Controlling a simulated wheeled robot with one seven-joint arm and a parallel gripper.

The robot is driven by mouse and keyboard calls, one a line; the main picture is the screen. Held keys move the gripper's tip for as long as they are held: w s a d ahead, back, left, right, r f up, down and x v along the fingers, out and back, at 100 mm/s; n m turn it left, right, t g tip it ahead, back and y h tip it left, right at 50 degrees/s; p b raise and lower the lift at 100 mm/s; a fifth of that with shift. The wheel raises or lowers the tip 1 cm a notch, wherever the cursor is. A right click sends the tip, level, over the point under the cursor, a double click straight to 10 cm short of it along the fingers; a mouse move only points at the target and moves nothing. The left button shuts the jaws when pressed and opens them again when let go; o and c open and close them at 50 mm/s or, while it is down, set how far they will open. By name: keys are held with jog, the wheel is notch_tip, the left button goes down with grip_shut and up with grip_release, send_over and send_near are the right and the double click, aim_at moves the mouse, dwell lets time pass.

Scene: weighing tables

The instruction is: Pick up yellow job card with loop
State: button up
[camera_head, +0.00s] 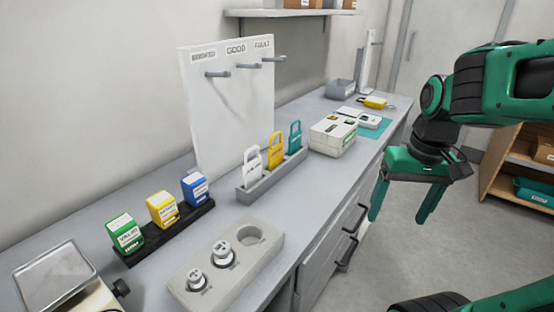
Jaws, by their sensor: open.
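A yellow tag-shaped card with a loop at its top (275,152) stands upright in a grey slotted holder (262,190), between a white looped card (252,168) and a teal looped card (295,138). Another yellow item (375,102) lies flat farther back on the bench, with what looks like a grey loop at its left; it is too small to read. My gripper (398,219) is open and empty, fingers pointing down, to the right of the bench edge in the picture. It is apart from both yellow items.
A white board with pegs (228,115) stands behind the holder. Green, yellow and blue boxes (162,209) stand in a black rack. A grey block with weights (228,268) and a scale (55,275) are nearer. A white box (332,137) and teal mat (376,127) lie beyond.

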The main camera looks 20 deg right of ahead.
jog(key=w+a+r+n+t+y, duration=0.1)
jog(key=w+a+r+n, duration=0.2)
jog(key=w, duration=0.6)
jog(key=w+a+r+n+t, duration=0.1)
jog(key=w+a+r+n, duration=0.15)
jog(key=w, duration=0.55)
jog(key=n+y, duration=0.1)
jog(key=n, duration=0.5)
send_near(276, 146)
jog(key=shift+t, duration=0.4)
jog(key=shift+x, duration=5.15)
jog(key=shift+s, duration=0.1)
jog(key=c, duration=1.1)
